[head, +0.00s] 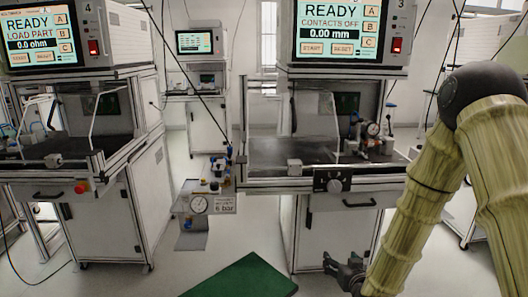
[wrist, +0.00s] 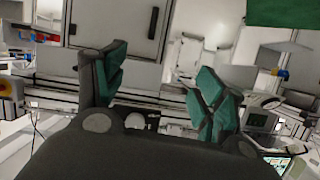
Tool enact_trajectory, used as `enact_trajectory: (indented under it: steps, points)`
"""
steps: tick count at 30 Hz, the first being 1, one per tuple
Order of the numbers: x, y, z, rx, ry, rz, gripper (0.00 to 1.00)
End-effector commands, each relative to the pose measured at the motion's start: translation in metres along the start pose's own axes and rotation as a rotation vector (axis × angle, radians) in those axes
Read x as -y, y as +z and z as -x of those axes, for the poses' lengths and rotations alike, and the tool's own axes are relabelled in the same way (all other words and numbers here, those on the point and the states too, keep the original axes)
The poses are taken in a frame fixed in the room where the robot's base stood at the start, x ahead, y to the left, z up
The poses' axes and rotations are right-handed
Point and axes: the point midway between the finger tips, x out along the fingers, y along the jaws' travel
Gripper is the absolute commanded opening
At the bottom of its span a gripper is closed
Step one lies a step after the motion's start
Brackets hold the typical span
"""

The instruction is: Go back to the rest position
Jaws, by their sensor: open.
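My gripper (head: 343,267) hangs low at the right of the head view, in front of the white cabinet of the right-hand test station. My arm comes down to it from the right edge in a yellowish sleeve. In the wrist view my gripper (wrist: 155,85) has its two fingers with green pads spread apart, with nothing between them. Beyond the fingers the wrist view shows a tilted white cabinet and machine parts.
The right test station (head: 270,177) reads "CONTACTS OFF 0.00 mm"; the left station (head: 147,160) reads "LOAD PART". A pressure gauge unit (head: 198,205) stands between them. A green surface (head: 245,278) is at the bottom centre. Floor (head: 105,283) shows at the lower left.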

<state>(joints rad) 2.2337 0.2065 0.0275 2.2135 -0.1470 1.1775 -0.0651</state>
Motion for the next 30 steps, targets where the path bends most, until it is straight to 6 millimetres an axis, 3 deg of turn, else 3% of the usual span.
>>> enact_trajectory:
  steps: [1, 8, 14, 18, 24, 30]
  points:
    - [0.002, 0.031, 0.007, 0.065, 0.002, 0.0, 0.71]
    - [0.006, 0.157, 0.05, 0.349, 0.018, -0.005, 0.71]
    - [0.008, 0.256, 0.11, 0.601, 0.037, -0.008, 0.71]
    - [0.01, 0.318, 0.162, 0.779, 0.053, -0.01, 0.71]
    - [0.011, 0.379, 0.234, 0.991, 0.076, -0.01, 0.71]
    - [0.011, 0.416, 0.293, 1.149, 0.097, -0.009, 0.71]
